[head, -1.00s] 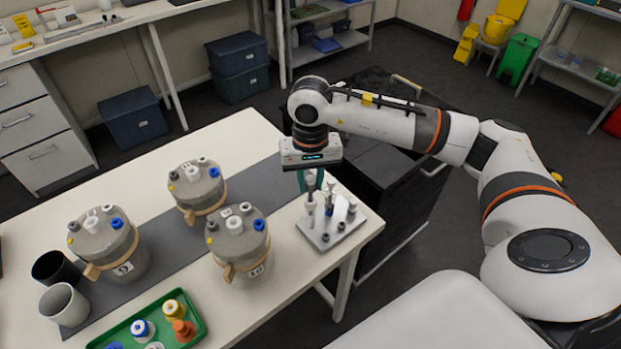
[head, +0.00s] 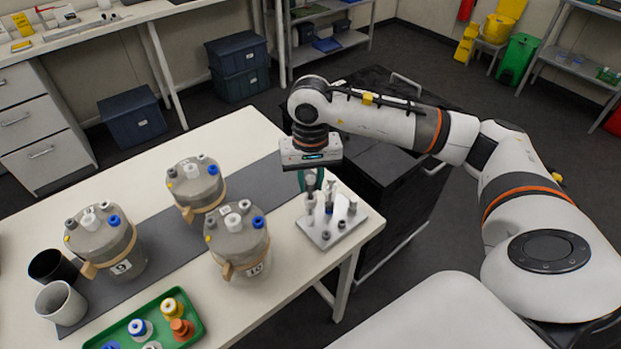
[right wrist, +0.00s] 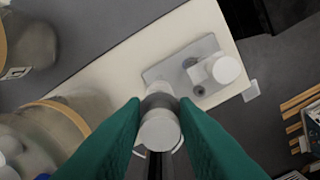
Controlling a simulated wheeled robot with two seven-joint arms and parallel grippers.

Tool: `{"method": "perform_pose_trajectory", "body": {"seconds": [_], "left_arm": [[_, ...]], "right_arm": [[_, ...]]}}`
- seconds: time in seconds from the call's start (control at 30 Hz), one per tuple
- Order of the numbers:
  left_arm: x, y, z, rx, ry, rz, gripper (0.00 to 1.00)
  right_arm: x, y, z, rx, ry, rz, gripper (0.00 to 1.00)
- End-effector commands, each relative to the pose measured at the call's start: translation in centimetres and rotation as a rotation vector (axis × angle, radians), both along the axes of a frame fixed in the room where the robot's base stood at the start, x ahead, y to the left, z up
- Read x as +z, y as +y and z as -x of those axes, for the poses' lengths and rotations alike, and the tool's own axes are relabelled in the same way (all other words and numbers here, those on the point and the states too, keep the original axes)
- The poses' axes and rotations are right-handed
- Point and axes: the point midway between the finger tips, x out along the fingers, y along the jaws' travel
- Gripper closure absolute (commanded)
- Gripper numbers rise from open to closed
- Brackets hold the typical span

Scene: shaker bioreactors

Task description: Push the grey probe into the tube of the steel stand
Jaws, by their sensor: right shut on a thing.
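The steel stand (head: 322,238) is a flat plate with short upright tubes and posts, at the right end of the white table. My right gripper (head: 311,184) is over the stand, pointing down, its teal fingers shut on the grey probe (head: 311,200). In the right wrist view the probe's pale round head (right wrist: 160,130) sits between the two fingertips (right wrist: 160,112), and the stand's plate (right wrist: 210,92) lies beyond. The probe is roughly upright over the left part of the stand. I cannot tell whether its tip is inside a tube. My left gripper is not in view.
Several grey lidded vessels (head: 238,240) stand left of the stand on a grey mat (head: 160,222). A green tray (head: 195,318) with coloured caps and two cups (head: 62,303) are at the front left. A black cabinet (head: 390,185) stands behind the table's right edge.

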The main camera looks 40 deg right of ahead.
Motion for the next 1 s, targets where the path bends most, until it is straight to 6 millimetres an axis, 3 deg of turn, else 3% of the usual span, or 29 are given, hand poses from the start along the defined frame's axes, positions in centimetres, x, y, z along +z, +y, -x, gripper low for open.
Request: {"method": "perform_pose_trajectory", "body": {"seconds": [1.0], "left_arm": [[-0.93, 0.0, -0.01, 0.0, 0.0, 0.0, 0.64]], "right_arm": [[-0.76, -0.01, 0.0, 0.0, 0.0, 0.0, 0.98]]}}
